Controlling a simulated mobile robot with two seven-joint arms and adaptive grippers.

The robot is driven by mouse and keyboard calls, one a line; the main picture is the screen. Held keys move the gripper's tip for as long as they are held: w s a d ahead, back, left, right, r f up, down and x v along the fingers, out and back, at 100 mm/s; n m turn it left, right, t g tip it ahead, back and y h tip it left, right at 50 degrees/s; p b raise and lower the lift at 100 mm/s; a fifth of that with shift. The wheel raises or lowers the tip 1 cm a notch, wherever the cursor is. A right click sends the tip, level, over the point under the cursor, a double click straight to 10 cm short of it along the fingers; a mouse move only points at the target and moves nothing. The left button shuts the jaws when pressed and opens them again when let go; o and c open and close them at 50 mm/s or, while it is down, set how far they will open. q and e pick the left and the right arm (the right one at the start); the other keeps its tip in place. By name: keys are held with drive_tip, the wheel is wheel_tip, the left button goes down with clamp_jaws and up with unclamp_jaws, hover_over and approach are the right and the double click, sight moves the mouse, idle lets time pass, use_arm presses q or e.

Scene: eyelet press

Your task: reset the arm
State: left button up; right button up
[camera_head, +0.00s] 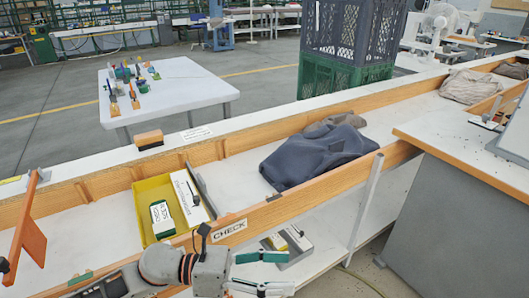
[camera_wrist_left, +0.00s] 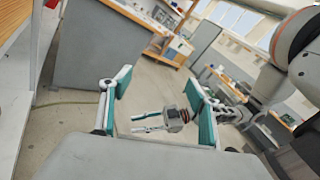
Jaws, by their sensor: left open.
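My left gripper (camera_head: 282,273) is at the bottom middle of the head view, in front of the wooden rail marked CHECK. Its two green-padded fingers are spread apart with nothing between them. In the left wrist view the left gripper (camera_wrist_left: 158,90) also shows empty, its fingers pointing out over the floor. My right gripper (camera_wrist_left: 142,123) shows small in the left wrist view, beyond the left fingers. Its two fingers look apart and empty. It is not in the head view.
A yellow bin (camera_head: 149,190) with boxes, a dark cloth (camera_head: 318,157) and the wooden rail (camera_head: 300,196) lie close by. A small grey box (camera_head: 296,239) sits on the lower shelf beside the left gripper. A grey cabinet (camera_head: 462,200) stands right. The white table (camera_head: 180,93) is farther off.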

use_arm(q)
drive_tip(key=w+a+f+n+t+y, duration=0.2)
drive_tip(key=a+f+n+t+y, duration=0.2)
drive_tip(key=a+f+n+t, duration=0.7)
drive_tip(key=w+a+f+n+t+y, duration=0.25)
drive_tip(key=a+n, duration=0.45)
drive_tip(key=n, duration=0.9)
drive_tip(key=s+a+f+n+g+y, duration=0.4)
drive_tip(key=s+a+f+n+y, duration=0.5)
drive_tip(key=s+a+f+n, duration=0.55)
drive_tip(key=w+d+r+n+t+p, duration=0.1)
drive_tip(key=d+n, duration=0.3)
drive_tip(key=d, duration=0.5)
drive_tip(key=shift+w+d+r, duration=0.2)
drive_tip(key=shift+w, duration=0.3)
drive_tip(key=shift+h, duration=0.25)
